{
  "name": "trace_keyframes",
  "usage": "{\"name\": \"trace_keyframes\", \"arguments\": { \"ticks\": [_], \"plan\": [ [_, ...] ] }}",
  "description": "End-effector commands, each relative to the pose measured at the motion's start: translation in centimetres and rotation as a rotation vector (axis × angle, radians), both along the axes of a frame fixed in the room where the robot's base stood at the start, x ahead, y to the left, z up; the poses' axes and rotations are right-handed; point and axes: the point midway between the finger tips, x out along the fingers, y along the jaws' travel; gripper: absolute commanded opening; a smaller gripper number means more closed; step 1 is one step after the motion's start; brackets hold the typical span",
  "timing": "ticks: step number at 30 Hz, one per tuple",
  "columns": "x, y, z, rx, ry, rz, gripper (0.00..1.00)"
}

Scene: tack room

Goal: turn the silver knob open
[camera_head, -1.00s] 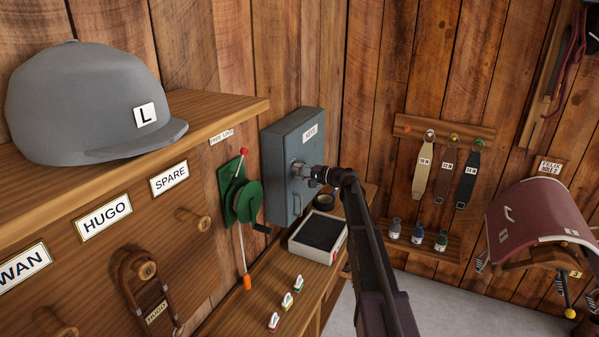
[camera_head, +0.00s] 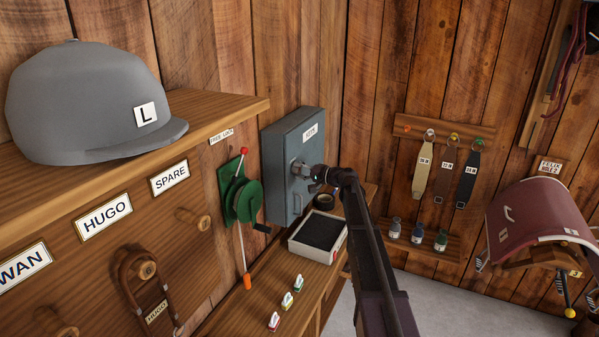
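The silver knob (camera_head: 298,168) is on the front of a grey-blue metal box (camera_head: 282,206) fixed to the wooden wall, with a small label near its top. My gripper (camera_head: 307,171) is at the knob, its arm reaching in from the lower right. The fingers are small in the picture and overlap the knob, so I cannot tell whether they grip it or only touch it. The box's door looks shut. Part of the knob is hidden behind the gripper.
Below the box, a shelf holds a tray with a dark pad (camera_head: 313,252), a dark round tin (camera_head: 324,201) and several small labelled pieces (camera_head: 287,300). A green reel (camera_head: 243,200) with a crank is left of the box. Straps and bottles (camera_head: 418,236) are to the right.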

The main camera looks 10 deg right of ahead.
Motion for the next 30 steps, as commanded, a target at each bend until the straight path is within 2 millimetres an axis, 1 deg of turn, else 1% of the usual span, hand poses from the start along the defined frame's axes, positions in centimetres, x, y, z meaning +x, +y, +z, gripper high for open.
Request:
{"name": "trace_keyframes", "arguments": {
  "ticks": [17,23,30],
  "plan": [
    [0.04,-0.05,0.02,0.009,0.011,-0.002,0.84],
    [0.06,-0.07,0.02,0.043,0.057,-0.001,0.84],
    [0.09,-0.09,0.01,0.121,0.166,-0.002,0.84]
  ]
}}
